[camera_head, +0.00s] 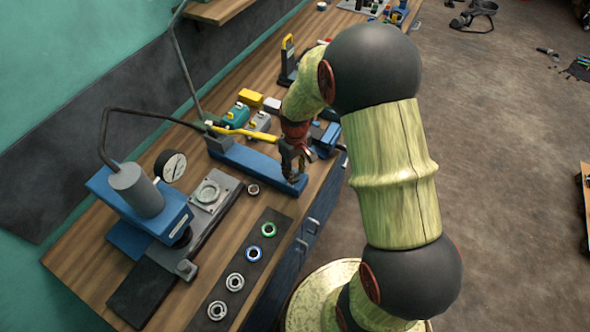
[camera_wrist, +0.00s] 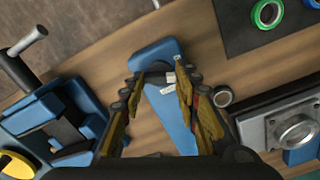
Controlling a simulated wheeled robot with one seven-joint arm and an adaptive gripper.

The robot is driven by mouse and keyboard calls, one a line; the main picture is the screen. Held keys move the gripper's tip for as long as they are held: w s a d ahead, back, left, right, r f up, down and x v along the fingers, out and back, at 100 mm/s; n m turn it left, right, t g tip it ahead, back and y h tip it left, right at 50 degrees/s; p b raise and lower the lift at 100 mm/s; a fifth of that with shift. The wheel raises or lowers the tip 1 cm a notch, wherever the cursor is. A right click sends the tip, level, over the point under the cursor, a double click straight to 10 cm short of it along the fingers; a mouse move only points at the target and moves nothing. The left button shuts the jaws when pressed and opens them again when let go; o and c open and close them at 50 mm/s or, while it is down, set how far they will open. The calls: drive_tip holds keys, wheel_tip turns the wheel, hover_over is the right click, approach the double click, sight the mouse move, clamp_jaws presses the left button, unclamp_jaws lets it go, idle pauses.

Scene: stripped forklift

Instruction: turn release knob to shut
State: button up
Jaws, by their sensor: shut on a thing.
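The blue hand pump (camera_head: 240,163) with its yellow lever (camera_head: 243,132) lies along the bench. Its blue body (camera_wrist: 152,50) also shows in the wrist view. The release knob (camera_wrist: 157,68) is a small dark part at the near end of the pump body, mostly hidden by my fingers. My gripper (camera_head: 292,165) is down at that end of the pump. In the wrist view, my fingers (camera_wrist: 157,82) stand on either side of the knob and are shut on it. Small white labels show beside it. Which way the knob is turned cannot be told.
A blue press with a gauge (camera_head: 172,166) stands left of the pump. A dark mat (camera_head: 243,285) holds several rings nearer the front. A blue vise (camera_wrist: 60,115) is close to my gripper. A small ring (camera_head: 253,190) lies beside the pump. Open floor is at the right.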

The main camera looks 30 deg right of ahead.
sight(295, 173)
drive_tip(key=m+p, duration=0.1)
drive_tip(key=m, duration=1.2)
drive_tip(key=shift+p, duration=0.35)
drive_tip(key=shift+m, duration=0.3)
drive_tip(key=o, duration=1.2)
drive_tip(key=shift+c, duration=0.2)
wheel_tip(295, 173, up, 12)
